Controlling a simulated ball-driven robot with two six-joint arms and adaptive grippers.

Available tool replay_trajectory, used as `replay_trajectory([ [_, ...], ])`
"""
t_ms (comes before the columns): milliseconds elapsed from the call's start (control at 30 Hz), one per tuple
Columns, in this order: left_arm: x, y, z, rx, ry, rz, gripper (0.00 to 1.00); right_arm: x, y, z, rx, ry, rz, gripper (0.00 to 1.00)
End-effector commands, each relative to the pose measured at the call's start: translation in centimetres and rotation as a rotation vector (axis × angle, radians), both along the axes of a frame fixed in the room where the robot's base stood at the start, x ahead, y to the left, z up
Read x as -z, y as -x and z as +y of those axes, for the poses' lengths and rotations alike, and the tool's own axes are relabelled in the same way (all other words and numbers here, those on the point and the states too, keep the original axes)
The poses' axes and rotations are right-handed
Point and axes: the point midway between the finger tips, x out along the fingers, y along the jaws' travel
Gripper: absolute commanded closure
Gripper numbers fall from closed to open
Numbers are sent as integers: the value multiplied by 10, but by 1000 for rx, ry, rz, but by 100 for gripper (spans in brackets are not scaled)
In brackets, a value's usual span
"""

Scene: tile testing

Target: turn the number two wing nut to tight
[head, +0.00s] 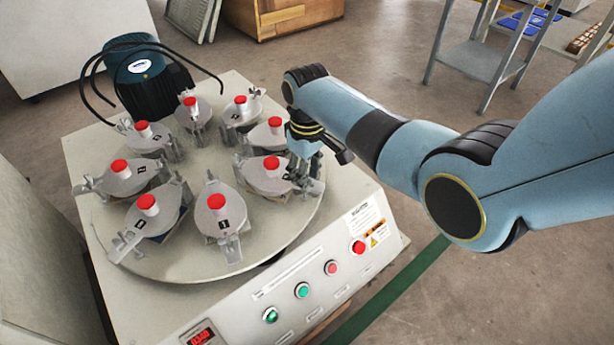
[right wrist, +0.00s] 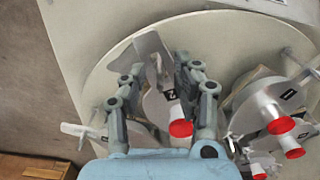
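The number two station (head: 265,178) is a grey metal holder with a red-topped knob, on the right side of the round plate. Its black label marked 2 (right wrist: 171,94) shows in the right wrist view. Its wing nut (right wrist: 154,52), a grey two-winged piece, sits at the holder's outer edge. My right gripper (head: 312,172) points down over that edge and partly hides the nut in the head view. In the right wrist view its fingers (right wrist: 160,66) are spread, one on each side of the nut. Whether they touch it is unclear. My left gripper is out of view.
Several similar red-topped holders, including one marked 1 (head: 216,215), ring the round plate (head: 200,265) close by. A dark motor with cables (head: 140,75) stands behind. The front panel carries buttons, including a red one (head: 357,247).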

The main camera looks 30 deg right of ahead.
Motion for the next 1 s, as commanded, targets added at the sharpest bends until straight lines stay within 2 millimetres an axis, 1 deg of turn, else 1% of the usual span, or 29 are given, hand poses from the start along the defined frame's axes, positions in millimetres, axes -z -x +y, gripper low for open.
replay_trajectory([
  [333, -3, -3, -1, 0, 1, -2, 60, 2, 0, 0, 0, 0, 0, 69],
  [567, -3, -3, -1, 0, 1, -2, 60, 2, 0, 0, 0, 0, 0, 99],
  [1000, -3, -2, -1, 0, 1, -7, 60, 1, 0, 0, 24, 0, 0, 100],
])
